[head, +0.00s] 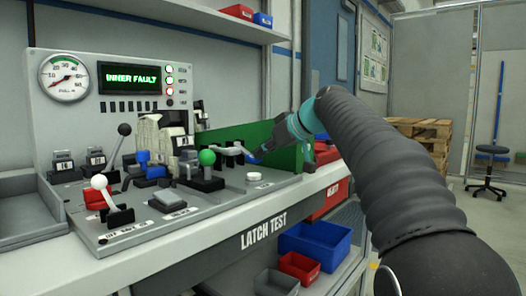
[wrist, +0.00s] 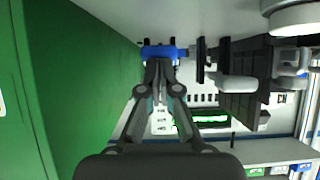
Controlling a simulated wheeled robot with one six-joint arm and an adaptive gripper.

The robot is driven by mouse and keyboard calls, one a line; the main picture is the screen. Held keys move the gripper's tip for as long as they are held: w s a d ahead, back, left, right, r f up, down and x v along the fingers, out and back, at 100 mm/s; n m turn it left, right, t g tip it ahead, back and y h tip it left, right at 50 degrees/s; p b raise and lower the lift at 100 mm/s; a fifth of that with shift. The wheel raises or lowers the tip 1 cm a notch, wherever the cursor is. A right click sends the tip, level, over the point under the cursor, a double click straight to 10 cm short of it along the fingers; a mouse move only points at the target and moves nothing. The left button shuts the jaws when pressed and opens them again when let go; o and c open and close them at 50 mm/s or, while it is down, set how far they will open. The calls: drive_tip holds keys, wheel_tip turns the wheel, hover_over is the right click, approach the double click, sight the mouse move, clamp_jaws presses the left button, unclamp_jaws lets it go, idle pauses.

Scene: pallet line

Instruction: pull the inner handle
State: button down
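My gripper (head: 260,154) reaches down and left to the latch fixture, close beside an upright green panel (head: 224,138). In the wrist view my gripper (wrist: 158,64) has its two fingers drawn together at the tips. A blue handle piece (wrist: 181,52) lies across right at the fingertips, near the green panel (wrist: 95,80); I cannot tell whether they touch it. A pale grey handle (wrist: 236,85) with dark ends lies to the right in the wrist view, apart from the fingers. The display (head: 129,78) reads "INNER FAULT". Neither handle shows a readable label.
Levers with a green knob (head: 207,157), a black knob (head: 124,129) and a white knob (head: 99,182) stand left on the bench. A white round button (head: 254,176) is in front. Blue (head: 314,249) and red bins sit below. Wooden pallets (head: 437,132) stand behind right.

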drive_tip(key=shift+d+r+p, duration=0.1)
drive_tip(key=shift+r+p, duration=0.1)
drive_tip(key=shift+p, duration=0.1)
drive_tip(key=r, duration=0.1)
drive_tip(key=r+p, duration=0.1)
drive_tip(key=s+d+r+p, duration=0.1)
drive_tip(key=f+v, duration=0.1)
drive_tip(key=v, duration=0.9)
drive_tip(key=shift+s+d, duration=0.25)
drive_tip(key=shift+s, duration=0.1)
drive_tip(key=shift+f, duration=0.15)
